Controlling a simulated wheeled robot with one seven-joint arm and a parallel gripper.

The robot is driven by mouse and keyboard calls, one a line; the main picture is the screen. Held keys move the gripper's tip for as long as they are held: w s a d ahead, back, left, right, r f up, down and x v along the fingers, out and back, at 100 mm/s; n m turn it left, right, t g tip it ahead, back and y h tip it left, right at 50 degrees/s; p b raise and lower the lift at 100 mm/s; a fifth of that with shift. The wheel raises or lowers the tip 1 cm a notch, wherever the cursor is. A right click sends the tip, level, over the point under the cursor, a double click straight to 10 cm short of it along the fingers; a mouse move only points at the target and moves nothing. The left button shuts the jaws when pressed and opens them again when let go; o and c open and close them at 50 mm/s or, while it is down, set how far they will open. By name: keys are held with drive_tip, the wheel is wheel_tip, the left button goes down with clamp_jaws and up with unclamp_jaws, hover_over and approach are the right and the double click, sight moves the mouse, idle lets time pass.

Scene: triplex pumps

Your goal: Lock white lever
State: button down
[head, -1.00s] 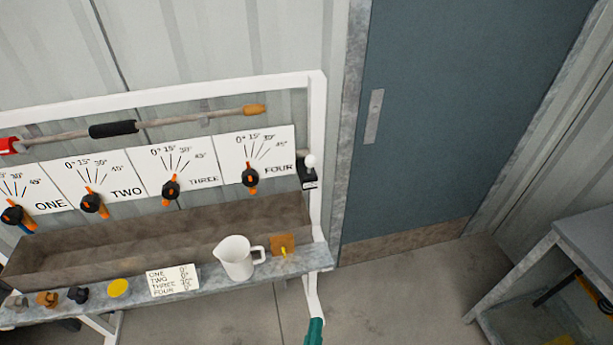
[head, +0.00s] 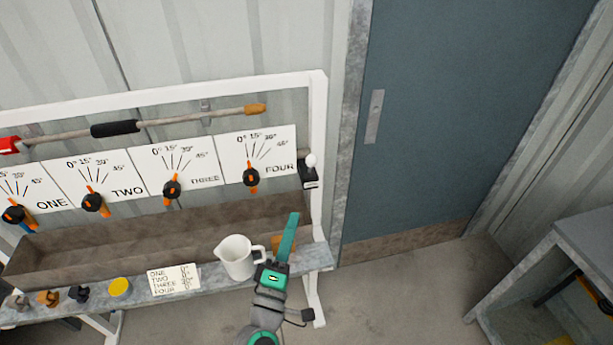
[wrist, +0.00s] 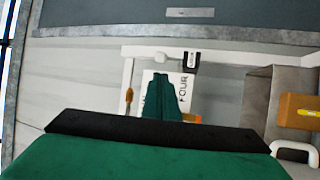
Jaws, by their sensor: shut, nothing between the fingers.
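The white lever is a round white knob (head: 310,160) on a black block (head: 308,178) at the right upright of the white frame, beside the FOUR plate. In the wrist view the white knob (wrist: 161,57) shows at the top centre, left of the black block (wrist: 191,62) with a label reading LOCK. My gripper (head: 291,218) has green fingers and is shut and empty. It is in front of the shelf's right end, below and left of the lever, apart from it. In the wrist view the fingers (wrist: 161,82) cover part of the FOUR plate.
A white jug (head: 236,257) stands on the shelf just left of my gripper. An orange-brown block (head: 277,242) is partly hidden behind the gripper. Dial plates with black and orange knobs (head: 251,177) line the frame. A blue-grey door (head: 450,110) stands right; the floor before it is clear.

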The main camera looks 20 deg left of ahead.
sight(308, 160)
drive_tip(key=x, duration=1.4)
drive_tip(key=shift+r, duration=0.1)
drive_tip(key=shift+r, duration=0.15)
drive_tip(key=shift+w+a+r, duration=0.35)
drive_tip(key=shift+w+r, duration=0.3)
drive_tip(key=shift+w, duration=0.05)
drive_tip(key=shift+w+a+r, duration=0.35)
drive_tip(key=shift+w+a, duration=0.1)
drive_tip(key=shift+w, duration=0.2)
drive_tip(key=shift+w+a+r, duration=0.35)
drive_tip(key=shift+w+a, duration=0.15)
drive_tip(key=shift+w, duration=0.1)
drive_tip(key=shift+w, duration=0.1)
